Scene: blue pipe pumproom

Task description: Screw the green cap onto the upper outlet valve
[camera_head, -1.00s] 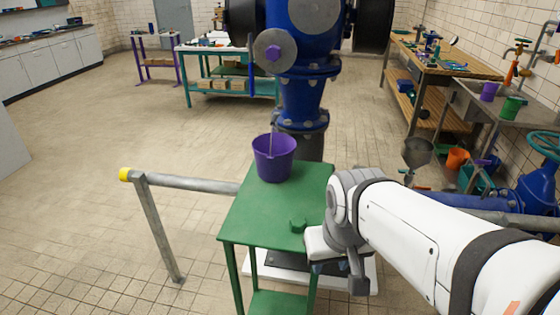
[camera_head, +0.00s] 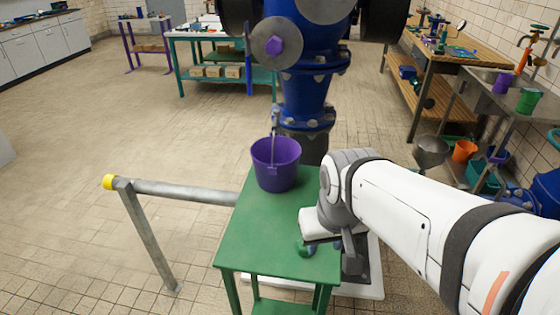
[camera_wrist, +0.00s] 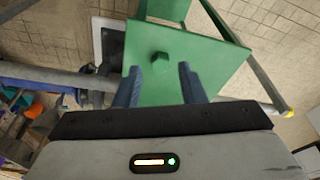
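The green cap (camera_head: 305,248) stands on the green table (camera_head: 262,238) near its front right. It also shows in the wrist view (camera_wrist: 160,64), ahead of my gripper and roughly between the lines of its fingers. My gripper (camera_wrist: 158,82) is open and empty, its two dark blue fingers apart. In the head view, my gripper hangs over the table just beside the cap and partly hides the right side. A blue pipe column with valves (camera_head: 304,90) rises behind the table. A grey disc with a purple hexagonal piece (camera_head: 277,47) faces me there; I cannot tell whether it is the upper outlet valve.
A purple bucket (camera_head: 276,164) stands at the table's back edge, under a thin spout or stream. A grey rail with a yellow end (camera_head: 190,191) runs left of the table. A workbench (camera_head: 455,65) and sink lie at the right. The floor at left is clear.

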